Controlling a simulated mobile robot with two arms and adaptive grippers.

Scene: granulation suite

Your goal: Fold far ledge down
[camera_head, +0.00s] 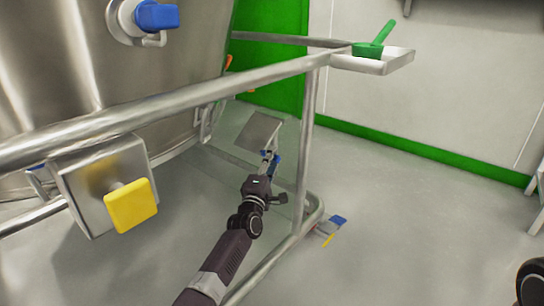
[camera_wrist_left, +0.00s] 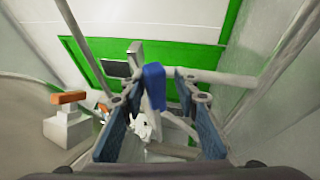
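My left gripper (camera_head: 268,163) reaches low inside the metal frame. In the left wrist view its two blue-padded fingers (camera_wrist_left: 160,112) stand wide apart. A blue strip-like piece (camera_wrist_left: 153,86) shows between them; I cannot tell whether it touches either finger. A flat grey plate (camera_head: 260,131) shows tilted just beyond the gripper. A pale, shallow ledge (camera_head: 398,62) sticks out level from the frame's far top corner, with a green scoop (camera_head: 371,48) on it. I cannot tell which of these is the far ledge.
A steel vessel (camera_head: 60,70) fills the left, behind the frame's rail (camera_head: 190,98). A yellow knob (camera_head: 131,205) on a metal box is nearer. A caster with a blue pedal (camera_head: 337,220) stands at the frame's foot. The grey floor (camera_head: 420,220) to the right is clear.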

